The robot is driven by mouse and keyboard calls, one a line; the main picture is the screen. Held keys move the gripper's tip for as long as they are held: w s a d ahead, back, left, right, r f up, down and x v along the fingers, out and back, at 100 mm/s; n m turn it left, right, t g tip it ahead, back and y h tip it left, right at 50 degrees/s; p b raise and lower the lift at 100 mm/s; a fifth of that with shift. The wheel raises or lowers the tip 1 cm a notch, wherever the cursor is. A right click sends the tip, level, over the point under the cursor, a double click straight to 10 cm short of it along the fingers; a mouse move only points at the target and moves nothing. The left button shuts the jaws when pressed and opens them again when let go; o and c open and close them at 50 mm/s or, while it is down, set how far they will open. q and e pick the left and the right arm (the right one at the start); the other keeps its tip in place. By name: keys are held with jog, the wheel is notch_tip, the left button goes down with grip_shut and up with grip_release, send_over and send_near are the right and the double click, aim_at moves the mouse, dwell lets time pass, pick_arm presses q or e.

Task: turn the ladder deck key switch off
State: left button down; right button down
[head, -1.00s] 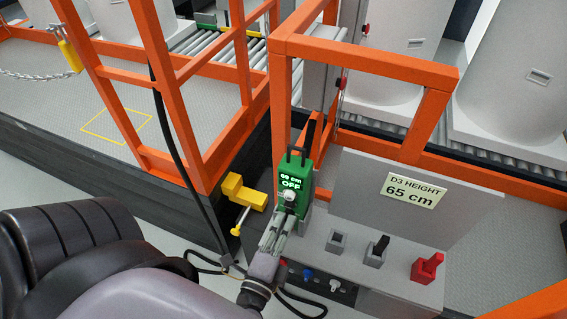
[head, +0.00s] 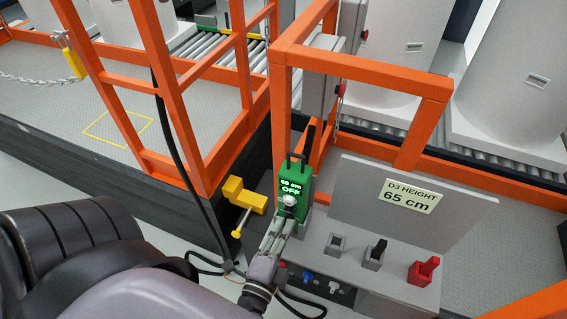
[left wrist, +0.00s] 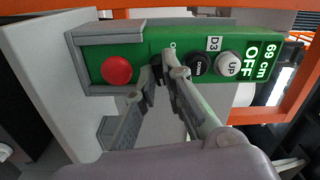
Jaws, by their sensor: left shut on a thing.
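The green control box (head: 293,182) stands at the left end of the grey console, and its display reads "69 cm OFF". In the left wrist view the box (left wrist: 148,48) carries a red button (left wrist: 117,70), a black button (left wrist: 199,64) and a white button marked UP (left wrist: 227,64), with a D3 label. My left gripper (head: 288,205) is at the face of the box. In the left wrist view its fingers (left wrist: 166,70) are shut on a small dark piece, seemingly the key switch (left wrist: 156,68), which they mostly hide. My right gripper is out of view.
A sign reading "D3 HEIGHT 65 cm" (head: 411,196) is on the grey panel. Grey, black and red levers, the red one (head: 422,270) at the right, stand on the console. Orange railings (head: 360,66) and a yellow bracket (head: 245,194) are close to the box.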

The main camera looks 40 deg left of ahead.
pick_arm(q)
jog(key=n+p, duration=0.4)
jog(key=n, duration=0.7)
jog(key=shift+n+p, duration=0.3)
jog(key=shift+n, duration=2)
jog(key=c, duration=2)
grip_release()
jog(key=shift+o, duration=0.2)
